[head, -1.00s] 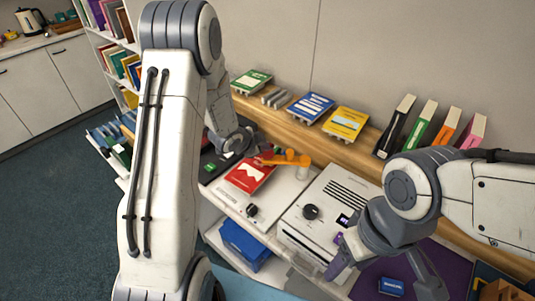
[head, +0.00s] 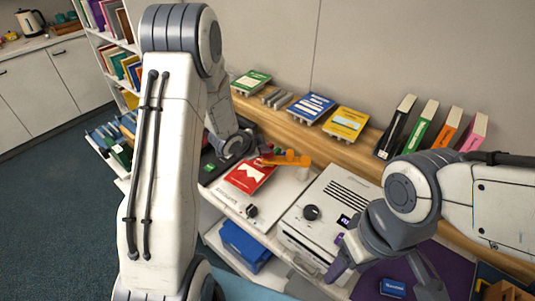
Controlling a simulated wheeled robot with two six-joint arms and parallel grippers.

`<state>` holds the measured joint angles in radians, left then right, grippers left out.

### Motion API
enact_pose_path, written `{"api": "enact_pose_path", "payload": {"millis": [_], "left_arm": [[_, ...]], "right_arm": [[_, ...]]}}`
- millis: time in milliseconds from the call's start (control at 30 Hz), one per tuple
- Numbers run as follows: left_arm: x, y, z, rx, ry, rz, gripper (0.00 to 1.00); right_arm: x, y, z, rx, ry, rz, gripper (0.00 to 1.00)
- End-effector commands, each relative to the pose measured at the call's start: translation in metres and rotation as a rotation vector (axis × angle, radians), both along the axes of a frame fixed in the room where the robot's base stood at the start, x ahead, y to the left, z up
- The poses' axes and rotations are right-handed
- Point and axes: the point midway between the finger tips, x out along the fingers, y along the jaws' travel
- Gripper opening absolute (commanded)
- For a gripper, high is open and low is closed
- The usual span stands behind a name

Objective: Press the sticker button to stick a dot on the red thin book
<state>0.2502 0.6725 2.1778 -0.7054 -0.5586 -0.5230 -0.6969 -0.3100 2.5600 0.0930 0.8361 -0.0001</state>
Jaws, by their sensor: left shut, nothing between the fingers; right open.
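The red thin book (head: 245,180), with a white shape on its cover, lies flat on a white panel (head: 283,194) on the left part of the bench. An orange arm (head: 289,159) reaches over the panel just behind the book. I cannot make out which part is the sticker button, and no dot is discernible on the book. My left gripper (head: 262,152) is shut and empty behind the book, close to the orange arm; contact cannot be told. My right gripper (head: 385,280) is open and empty over the purple mat at the right.
A white machine (head: 334,196) with a black knob and small display stands right of the panel. A small blue box (head: 393,287) lies on the purple mat (head: 440,262). Several books stand on the wooden ledge behind. A blue bin (head: 245,246) sits on the shelf below.

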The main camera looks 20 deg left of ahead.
Motion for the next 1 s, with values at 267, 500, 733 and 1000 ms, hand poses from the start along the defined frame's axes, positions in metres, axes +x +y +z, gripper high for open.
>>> {"api": "enact_pose_path", "payload": {"millis": [267, 500, 733, 1000], "left_arm": [[-0.0002, 0.0001, -0.0045, 0.0, 0.001, 0.0, 0.0], [-0.0003, 0.0001, -0.0076, 0.0, 0.001, 0.0, 0.0], [-0.0005, 0.0001, -0.0087, 0.001, 0.003, 0.0, 0.0], [-0.0006, 0.0001, -0.0062, 0.0, 0.003, 0.001, 0.0]], "right_arm": [[0.0, 0.0, -0.0038, 0.0, 0.0, 0.0, 0.63], [0.0001, 0.0, -0.0065, 0.0, 0.0, 0.0, 0.63], [0.0, 0.0, -0.0073, 0.0, 0.0, 0.0, 0.63], [0.0, 0.0, -0.005, 0.0, 0.0, 0.0, 0.63]]}}
